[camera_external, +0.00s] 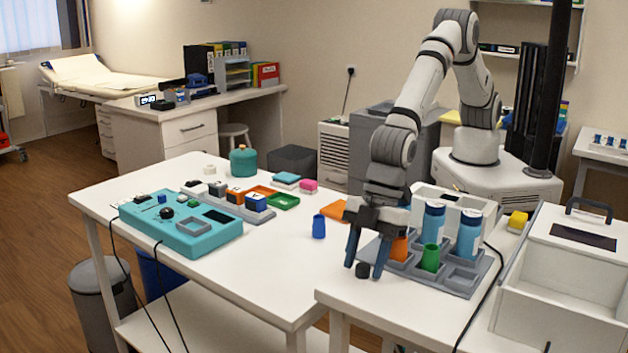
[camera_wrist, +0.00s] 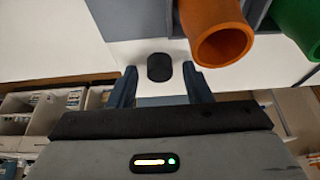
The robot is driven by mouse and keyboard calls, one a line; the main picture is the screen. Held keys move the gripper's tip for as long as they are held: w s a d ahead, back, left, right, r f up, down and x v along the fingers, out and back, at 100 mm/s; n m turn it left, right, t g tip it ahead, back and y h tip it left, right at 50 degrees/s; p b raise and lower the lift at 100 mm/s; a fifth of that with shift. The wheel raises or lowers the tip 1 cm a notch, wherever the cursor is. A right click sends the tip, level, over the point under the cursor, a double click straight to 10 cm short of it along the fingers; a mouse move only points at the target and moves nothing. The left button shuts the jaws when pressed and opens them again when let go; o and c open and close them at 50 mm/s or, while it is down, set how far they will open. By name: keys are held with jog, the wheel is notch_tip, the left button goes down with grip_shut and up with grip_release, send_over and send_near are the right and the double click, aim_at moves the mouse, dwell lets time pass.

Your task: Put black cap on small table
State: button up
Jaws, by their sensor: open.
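The black cap (camera_external: 362,271) is a small dark cylinder on the white top of the front right table (camera_external: 345,294), near its left edge. My gripper (camera_external: 365,266) is open and points down, with its two blue-grey fingers on either side of the cap. In the wrist view the cap (camera_wrist: 159,67) lies in front of the gap between the fingertips (camera_wrist: 158,78), with visible space on both sides. I cannot tell the exact height of the fingertips. Which table is the small table is not clear from the views.
Right of the cap stands a grey rack (camera_external: 473,279) with an orange cup (camera_external: 399,248), a green cup (camera_external: 430,258) and blue bottles (camera_external: 468,237). A blue cup (camera_external: 319,227) stands on the larger left table (camera_external: 270,265). A white open box (camera_external: 560,280) is at right.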

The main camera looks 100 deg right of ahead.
jog(key=shift+r, duration=0.15)
jog(key=shift+r, duration=0.2)
jog(key=b+v, duration=0.2)
jog(key=v, duration=1)
jog(key=s+d+r+m+h, duration=0.1)
jog(key=d+r, duration=0.2)
jog(key=d, duration=0.7)
jog(key=d+r+m, duration=0.2)
jog(key=d+r, duration=0.1)
jog(key=d, duration=0.6)
jog(key=s+d+r+m+h, duration=0.1)
jog(key=d+r, duration=0.2)
jog(key=d, duration=0.7)
jog(key=s+d+f+m+h, duration=0.1)
jog(key=s+d+m, duration=0.4)
jog(key=s+d, duration=1.4)
jog(key=shift+s+d+f, duration=0.4)
jog(key=shift+d+f, duration=0.2)
jog(key=shift+f, duration=0.1)
